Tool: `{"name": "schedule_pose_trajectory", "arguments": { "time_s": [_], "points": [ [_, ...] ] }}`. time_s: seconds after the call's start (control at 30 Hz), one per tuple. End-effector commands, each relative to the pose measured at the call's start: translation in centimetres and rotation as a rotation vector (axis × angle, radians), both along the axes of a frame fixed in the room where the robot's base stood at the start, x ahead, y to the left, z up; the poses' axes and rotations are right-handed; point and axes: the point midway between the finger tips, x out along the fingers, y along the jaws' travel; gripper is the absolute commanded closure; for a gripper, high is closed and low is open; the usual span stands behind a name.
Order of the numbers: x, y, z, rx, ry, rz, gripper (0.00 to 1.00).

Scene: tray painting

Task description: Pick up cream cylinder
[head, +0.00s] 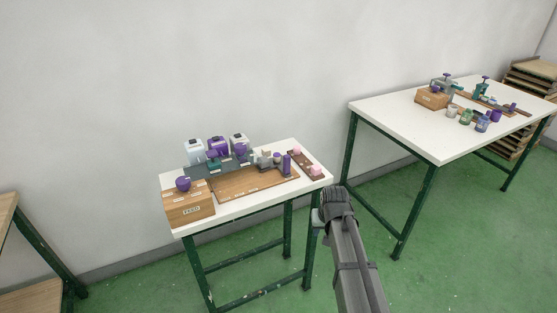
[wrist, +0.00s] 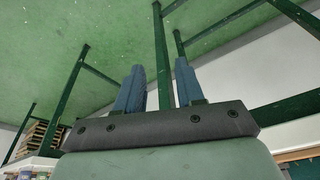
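I cannot single out a cream cylinder with certainty. A small pale cream, round-sided piece (head: 452,111) stands at the front of the right table (head: 405,122), beside several coloured jars. Small grey-beige pieces (head: 265,159) stand on the left table (head: 240,208), too small to make out. My arm rises from the bottom of the head view, and its end is in front of the floor between the two tables, away from the pieces. In the wrist view my gripper (wrist: 160,85) has its two blue-grey fingers apart, with nothing between them.
The left table holds a wooden box (head: 188,207), a brown tray (head: 235,187), purple-and-white dispensers (head: 218,146) and a narrow board with pink pieces (head: 315,170). The right table holds another wooden box (head: 432,98). Stacked boards (head: 530,80) stand at far right. Green table legs surround my gripper's view.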

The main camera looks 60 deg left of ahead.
Motion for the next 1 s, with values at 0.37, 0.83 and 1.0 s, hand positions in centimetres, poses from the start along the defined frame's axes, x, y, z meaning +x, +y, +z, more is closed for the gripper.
{"name": "schedule_pose_trajectory", "arguments": {
  "time_s": [0.37, 0.83, 1.0],
  "points": [
    [-5.0, 15.6, 16.4, 0.151, -0.057, 0.141, 0.62],
    [-2.6, 25.2, 25.2, 0.163, -0.058, 0.208, 0.62],
    [-2.9, 24.8, 24.8, 0.125, -0.052, 0.262, 0.62]
  ]
}}
